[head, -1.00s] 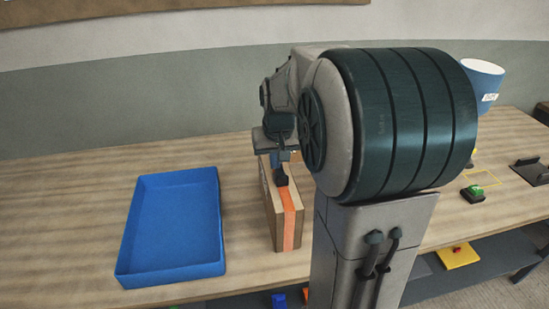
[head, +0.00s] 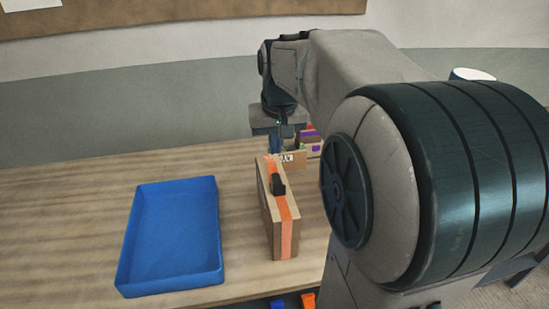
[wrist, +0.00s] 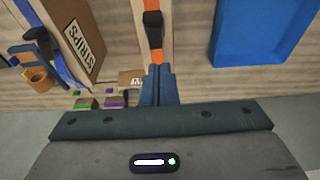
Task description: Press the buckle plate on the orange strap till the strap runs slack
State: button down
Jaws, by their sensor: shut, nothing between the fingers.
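A narrow upright carton (head: 266,226) stands on the bench with an orange strap (head: 287,232) running over its top and down its near face. A black buckle (head: 278,185) sits on the strap at the top edge. The wrist view also shows the strap (wrist: 154,55) and the buckle (wrist: 153,28). My gripper (head: 277,148) is shut and empty, above and behind the buckle and apart from it. Its closed fingers also show in the wrist view (wrist: 158,72). Whether the strap is taut or slack is hard to tell.
An empty blue tray (head: 131,243) stands left of the carton. A carton marked STRIPS (wrist: 75,40) shows in the wrist view, near a blue strap. Small coloured boxes (head: 310,142) stand behind my gripper. Bare bench lies left of the tray.

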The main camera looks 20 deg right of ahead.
jog(key=shift+v, duration=1.45)
jog(key=shift+s, duration=0.1)
